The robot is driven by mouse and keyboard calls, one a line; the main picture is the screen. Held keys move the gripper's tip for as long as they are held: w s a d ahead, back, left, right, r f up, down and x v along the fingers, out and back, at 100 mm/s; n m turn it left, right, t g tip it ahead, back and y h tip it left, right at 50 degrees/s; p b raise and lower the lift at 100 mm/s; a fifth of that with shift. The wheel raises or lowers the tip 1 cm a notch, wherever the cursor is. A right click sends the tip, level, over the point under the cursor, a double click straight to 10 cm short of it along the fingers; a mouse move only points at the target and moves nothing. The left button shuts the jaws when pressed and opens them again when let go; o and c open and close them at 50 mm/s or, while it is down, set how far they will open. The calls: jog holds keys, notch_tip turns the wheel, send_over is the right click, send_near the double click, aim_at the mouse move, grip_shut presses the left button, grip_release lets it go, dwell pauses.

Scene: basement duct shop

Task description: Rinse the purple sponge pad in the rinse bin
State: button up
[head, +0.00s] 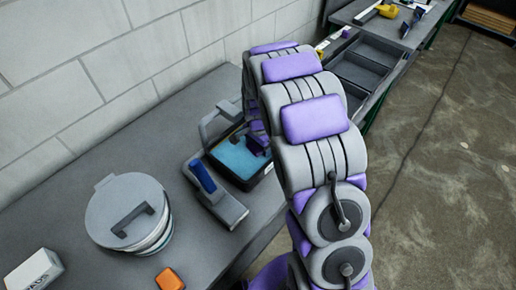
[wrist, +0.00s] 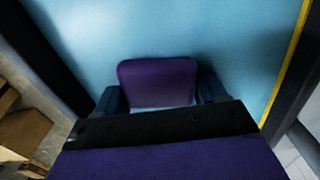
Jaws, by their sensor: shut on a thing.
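The purple sponge pad (wrist: 157,80) is held between the two dark blue fingers of my gripper (wrist: 158,98) in the wrist view. My gripper is shut on it. Light blue water (wrist: 230,45) fills the view behind the pad. The rinse bin (head: 249,184) is a dark-walled bin with blue water, on the grey bench in the head view. My gripper reaches down into the bin from the right. My arm hides part of the bin. I cannot tell how deep the pad sits in the water.
A grey tool with a blue grip (head: 203,177) stands just left of the bin. A lidded grey bucket (head: 127,212), an orange block (head: 169,279) and a white box (head: 35,270) are farther left on the bench. A block wall runs behind. Open floor lies to the right.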

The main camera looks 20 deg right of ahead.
jog(key=shift+f, duration=0.1)
jog(key=shift+r+p, duration=1.6)
jog(key=shift+r, duration=1.95)
jog(key=shift+r, duration=0.15)
jog(key=r+n, duration=0.1)
jog(key=n, duration=0.2)
jog(key=r+n, duration=0.2)
jog(key=n, duration=0.1)
jog(key=r+n, duration=0.1)
jog(key=n, duration=0.1)
jog(key=shift+w+a+r+n, duration=0.25)
jog(key=shift+a+r+n, duration=0.05)
jog(key=shift+a+n, duration=0.1)
jog(key=n, duration=0.3)
jog(key=shift+w+f, duration=0.1)
jog(key=shift+f, duration=0.2)
